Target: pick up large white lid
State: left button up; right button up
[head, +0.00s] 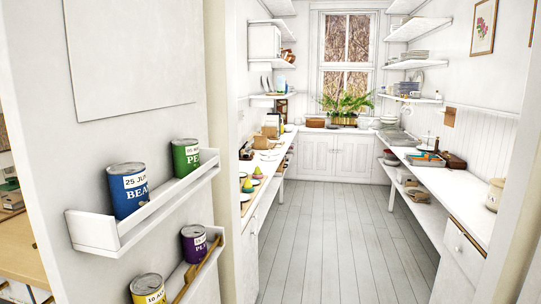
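I cannot make out a large white lid for certain. Small white shapes (428,141) stand far along the right counter (462,196), too small to identify. A cream crock (495,193) stands at that counter's near end. White dishes (390,119) sit near the back right corner, also too small to tell apart. Neither of my grippers shows in the head view.
A wall shelf (95,232) at the near left holds a blue can (128,190) and a green can (185,158). A lower shelf holds purple (194,243) and yellow cans (148,289). The plank floor (335,235) between the counters is clear.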

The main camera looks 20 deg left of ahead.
aim_at(270, 152)
jog(key=i+u, duration=0.1)
jog(key=i, duration=0.5)
jog(key=i+l+u, duration=0.15)
jog(key=i, duration=0.5)
jog(key=i+u, duration=0.1)
jog(key=i, duration=1.85)
jog(key=i+l+u, duration=0.1)
jog(key=i, duration=1.85)
jog(key=i+u, duration=0.15)
jog(key=i, duration=0.45)
jog(key=i+l+u, duration=0.2)
jog(key=i, duration=0.45)
jog(key=i+l+u, duration=0.15)
jog(key=i, duration=0.45)
